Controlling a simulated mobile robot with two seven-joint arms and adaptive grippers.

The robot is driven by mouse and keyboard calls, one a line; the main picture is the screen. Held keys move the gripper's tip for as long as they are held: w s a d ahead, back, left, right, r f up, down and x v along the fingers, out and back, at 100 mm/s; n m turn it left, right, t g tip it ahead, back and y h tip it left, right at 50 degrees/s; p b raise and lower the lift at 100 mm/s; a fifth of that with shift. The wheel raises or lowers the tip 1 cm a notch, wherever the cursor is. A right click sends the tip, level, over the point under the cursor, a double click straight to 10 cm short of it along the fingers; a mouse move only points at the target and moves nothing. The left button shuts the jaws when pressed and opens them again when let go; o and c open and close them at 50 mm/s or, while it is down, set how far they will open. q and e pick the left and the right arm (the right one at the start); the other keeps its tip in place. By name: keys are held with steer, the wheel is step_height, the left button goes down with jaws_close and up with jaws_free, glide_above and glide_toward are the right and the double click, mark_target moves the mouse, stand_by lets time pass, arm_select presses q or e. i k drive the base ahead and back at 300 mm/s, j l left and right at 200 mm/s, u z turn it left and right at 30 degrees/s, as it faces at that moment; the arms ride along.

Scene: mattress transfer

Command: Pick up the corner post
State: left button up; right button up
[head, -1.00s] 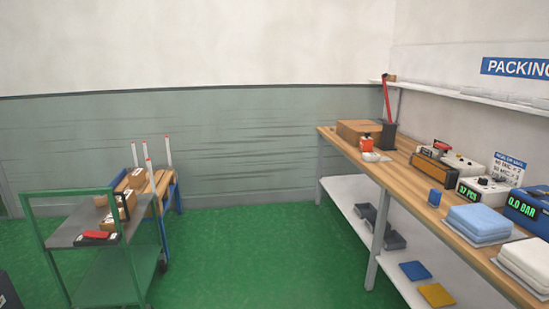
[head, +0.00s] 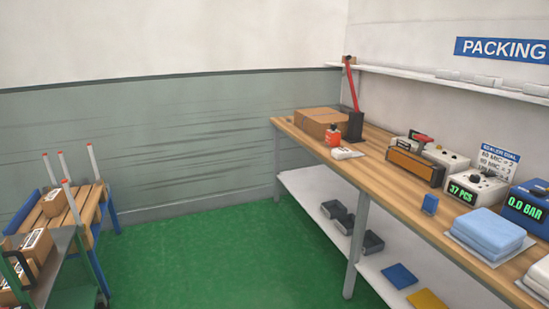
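Several slim white upright posts with red tips stand at the left edge in the head view, around a slatted wooden stand (head: 86,203) with blue legs. One post (head: 68,199) is at the near side, one post (head: 93,161) at the right, and others at the back. I cannot tell which of them is the corner post. Neither of my grippers is in view.
A green cart (head: 62,245) with cardboard boxes (head: 36,244) stands at lower left, partly cut off. A long wooden workbench (head: 400,197) with devices, blue pads (head: 486,229) and a cardboard box (head: 322,122) runs along the right. Green floor (head: 200,260) between them is clear.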

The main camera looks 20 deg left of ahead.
mark_target(60, 153)
steer(key=i+j+u, duration=0.65)
steer(key=i+u, duration=0.15)
steer(key=i, duration=0.15)
steer(key=i+j+u, duration=0.1)
steer(key=i+u, duration=0.3)
steer(key=i, duration=0.1)
